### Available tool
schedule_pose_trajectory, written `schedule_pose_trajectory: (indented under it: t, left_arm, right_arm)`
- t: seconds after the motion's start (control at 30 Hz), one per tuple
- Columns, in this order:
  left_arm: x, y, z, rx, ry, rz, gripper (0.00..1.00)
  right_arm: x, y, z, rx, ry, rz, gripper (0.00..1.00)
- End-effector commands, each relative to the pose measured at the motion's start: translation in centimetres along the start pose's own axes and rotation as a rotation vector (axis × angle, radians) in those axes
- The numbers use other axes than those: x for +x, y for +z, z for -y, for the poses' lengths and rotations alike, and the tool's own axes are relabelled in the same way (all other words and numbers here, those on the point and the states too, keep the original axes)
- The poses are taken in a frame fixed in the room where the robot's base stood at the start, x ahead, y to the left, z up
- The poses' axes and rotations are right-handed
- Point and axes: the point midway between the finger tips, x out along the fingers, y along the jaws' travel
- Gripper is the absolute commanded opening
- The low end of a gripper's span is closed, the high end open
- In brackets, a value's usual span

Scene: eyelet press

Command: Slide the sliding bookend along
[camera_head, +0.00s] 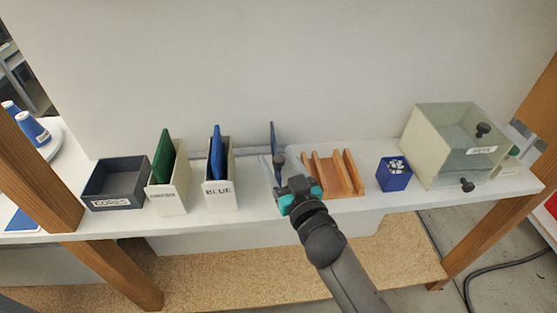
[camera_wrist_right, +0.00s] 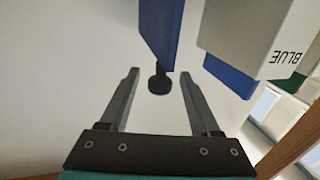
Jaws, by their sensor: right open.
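The sliding bookend (camera_head: 272,138) is a thin upright blue plate on the shelf, right of the BLUE holder. It also shows at the top of the right wrist view (camera_wrist_right: 160,32), with a black knob (camera_wrist_right: 158,82) at its lower end. My right gripper (camera_head: 283,172) is in front of it, over the shelf's front part. In the right wrist view my gripper (camera_wrist_right: 159,72) is open, with the knob between its two fingers in the picture. I cannot tell whether the fingers touch it. My left gripper is out of view.
Left of the bookend stand the white BLUE holder (camera_head: 220,193), a second holder (camera_head: 168,190) with a green folder and a dark open box (camera_head: 115,186). To the right are a wooden grooved block (camera_head: 335,175), a small blue box (camera_head: 393,178) and a clear-fronted case (camera_head: 440,140).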

Motion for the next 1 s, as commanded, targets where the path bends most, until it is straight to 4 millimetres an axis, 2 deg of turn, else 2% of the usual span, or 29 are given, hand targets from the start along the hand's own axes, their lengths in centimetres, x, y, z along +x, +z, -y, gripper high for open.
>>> schedule_pose_trajectory:
  t: [0.33,0.9,1.0]
  left_arm:
    - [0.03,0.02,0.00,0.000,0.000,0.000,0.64]
    - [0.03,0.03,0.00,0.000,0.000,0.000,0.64]
    - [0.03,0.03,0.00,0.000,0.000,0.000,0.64]
  right_arm:
    - [0.33,-0.02,0.02,0.000,0.000,0.000,0.64]
    - [0.30,-0.01,0.00,0.000,0.000,0.000,0.01]
    - [0.30,-0.01,0.00,0.000,0.000,0.000,0.00]
